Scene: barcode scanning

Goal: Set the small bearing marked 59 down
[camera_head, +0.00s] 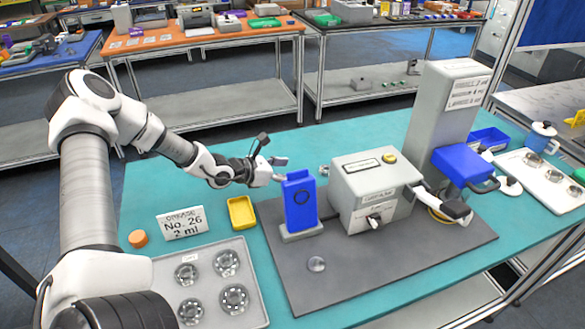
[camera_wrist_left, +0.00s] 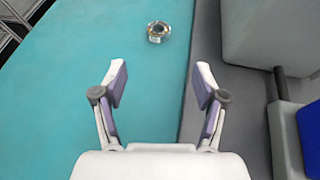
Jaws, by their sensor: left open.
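A small metal ring-shaped bearing (camera_wrist_left: 158,31) lies on the teal tabletop, close to the edge of the dark grey mat. A small pale tag shows on it, but I cannot read a number. In the head view it is a small metallic shape (camera_head: 323,171) just left of the grey machine. My left gripper (camera_head: 279,169) is open behind the blue upright holder. In the left wrist view its fingers (camera_wrist_left: 160,85) are spread and empty, with the bearing beyond the fingertips and apart from them. My right gripper is not in view.
The blue holder (camera_head: 301,203) and grey machine (camera_head: 370,188) stand on the dark mat (camera_head: 350,275), with a small silver disc (camera_head: 316,264). A yellow tray (camera_head: 241,212), grease sign (camera_head: 182,222), orange cap (camera_head: 138,238) and grey tray (camera_head: 258,312) of several larger bearings are nearer left.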

